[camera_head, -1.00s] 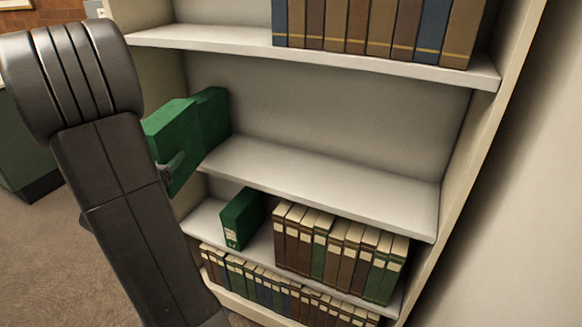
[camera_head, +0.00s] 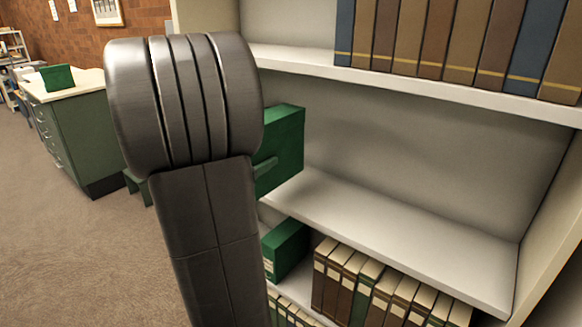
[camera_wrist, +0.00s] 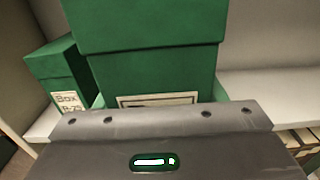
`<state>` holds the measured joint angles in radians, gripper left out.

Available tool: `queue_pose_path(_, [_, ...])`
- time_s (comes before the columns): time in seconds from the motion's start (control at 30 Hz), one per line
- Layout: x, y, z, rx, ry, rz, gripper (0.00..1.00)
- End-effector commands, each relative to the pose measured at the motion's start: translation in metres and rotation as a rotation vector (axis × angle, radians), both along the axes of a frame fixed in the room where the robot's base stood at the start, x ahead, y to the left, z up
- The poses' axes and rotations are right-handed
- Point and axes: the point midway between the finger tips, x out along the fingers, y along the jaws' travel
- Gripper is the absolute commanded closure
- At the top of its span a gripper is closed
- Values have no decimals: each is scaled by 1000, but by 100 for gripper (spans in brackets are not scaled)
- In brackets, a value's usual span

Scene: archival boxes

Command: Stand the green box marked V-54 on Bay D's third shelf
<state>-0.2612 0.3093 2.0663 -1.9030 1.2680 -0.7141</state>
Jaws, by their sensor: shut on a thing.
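My gripper (camera_wrist: 165,135) is shut on a green box (camera_wrist: 150,75), which fills the middle of the wrist view. Its pale label shows only as a strip above the gripper, so its marking cannot be read. In the head view the green box (camera_head: 285,140) is at the left part of the shelf (camera_head: 400,225), in the open space under the row of tall books. My arm hides much of it, and I cannot tell whether it touches the shelf. A second green box (camera_wrist: 62,80) with a partly legible "Box" label stands to its left in the wrist view.
The shelf right of the held box is bare. The shelf below holds another green box (camera_head: 287,245) and brown and green volumes (camera_head: 380,295). Tall books (camera_head: 450,45) fill the shelf above. A green desk (camera_head: 80,135) with a green box (camera_head: 57,78) stands at left.

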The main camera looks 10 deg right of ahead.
Motion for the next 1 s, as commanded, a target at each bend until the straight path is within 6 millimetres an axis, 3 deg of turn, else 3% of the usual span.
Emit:
queue_pose_path(0.63, [79,-95,2,-2,-2,-4,80])
queue_pose_path(0.8, [79,-92,-23,-3,2,1,80])
queue_pose_path(1.0, [78,-92,-33,-2,-1,0,80])
